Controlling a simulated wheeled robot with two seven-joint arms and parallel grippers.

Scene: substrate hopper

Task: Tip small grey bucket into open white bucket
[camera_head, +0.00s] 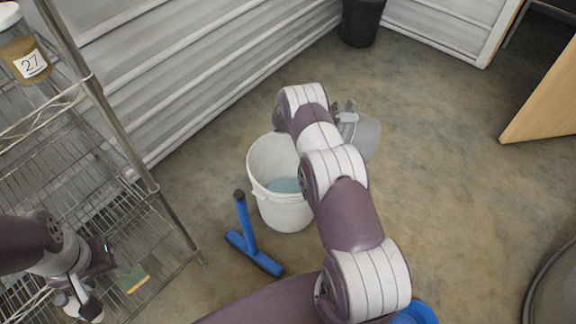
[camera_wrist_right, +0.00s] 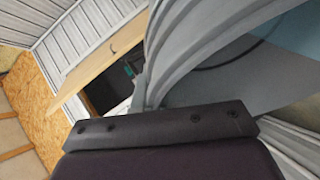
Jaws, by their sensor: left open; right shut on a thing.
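The open white bucket (camera_head: 262,165) stands on the floor near the middle of the head view. Something pale blue shows at its bottom, and my right arm hides its right side. My right gripper (camera_head: 346,112) is shut on the small grey bucket (camera_head: 368,138), just beyond and to the right of the white bucket. The arm partly hides the grey bucket. In the right wrist view the grey bucket (camera_wrist_right: 205,50) fills the upper right, close to the gripper, and looks tilted there. My left gripper (camera_head: 80,300) is open and empty at the lower left, by the wire shelf.
A blue T-shaped tool (camera_head: 246,238) is left of the white bucket. A wire shelf (camera_head: 130,150) holding a jar labelled 27 (camera_head: 25,58) stands at left. A dark bin (camera_head: 360,22) is by the wall. A wooden panel (camera_head: 545,95) is at right. Floor between is clear.

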